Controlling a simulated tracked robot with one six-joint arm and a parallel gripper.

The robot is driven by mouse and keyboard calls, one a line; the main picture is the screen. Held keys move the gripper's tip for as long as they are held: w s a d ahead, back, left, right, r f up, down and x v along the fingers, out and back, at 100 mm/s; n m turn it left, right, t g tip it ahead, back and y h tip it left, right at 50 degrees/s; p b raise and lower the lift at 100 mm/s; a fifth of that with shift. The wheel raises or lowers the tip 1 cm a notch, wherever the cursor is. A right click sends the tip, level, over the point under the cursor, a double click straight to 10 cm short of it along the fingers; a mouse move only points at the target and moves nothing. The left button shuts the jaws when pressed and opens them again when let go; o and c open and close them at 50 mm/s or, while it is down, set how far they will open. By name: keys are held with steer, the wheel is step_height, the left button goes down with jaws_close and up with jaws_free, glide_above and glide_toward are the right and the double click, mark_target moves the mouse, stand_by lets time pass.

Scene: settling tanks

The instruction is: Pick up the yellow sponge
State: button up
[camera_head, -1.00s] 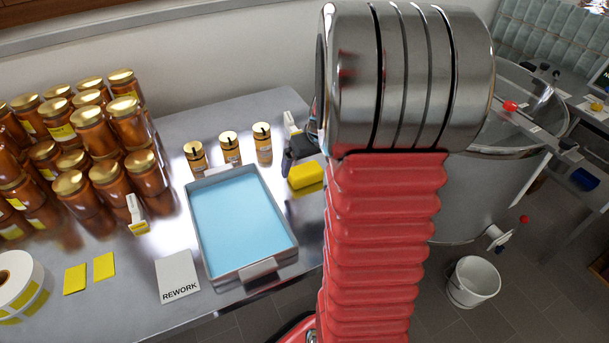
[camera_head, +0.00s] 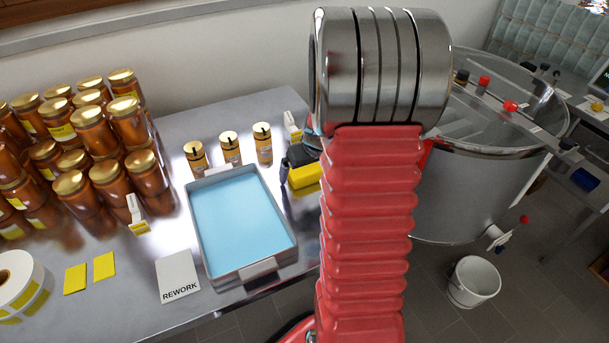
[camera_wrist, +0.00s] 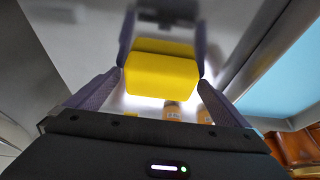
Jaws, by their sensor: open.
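The yellow sponge (camera_head: 306,175) lies on the steel table, just right of the blue-lined tray, partly hidden behind my arm in the head view. In the wrist view the sponge (camera_wrist: 161,75) lies between the two fingers of my gripper (camera_wrist: 161,66), one finger close along each side. My gripper is open; I cannot tell whether either finger touches the sponge. In the head view a dark part of my gripper (camera_head: 288,170) shows at the sponge's left side.
The grey tray (camera_head: 262,267) with a blue bottom stands left of the sponge. Several small jars (camera_head: 230,147) stand behind the tray, with a small tag stand (camera_head: 292,127) near them. Many large amber jars (camera_head: 88,128) crowd the left. A steel tank (camera_head: 465,190) stands at right.

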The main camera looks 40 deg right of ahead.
steer(key=shift+c, duration=0.5)
steer(key=c, duration=1)
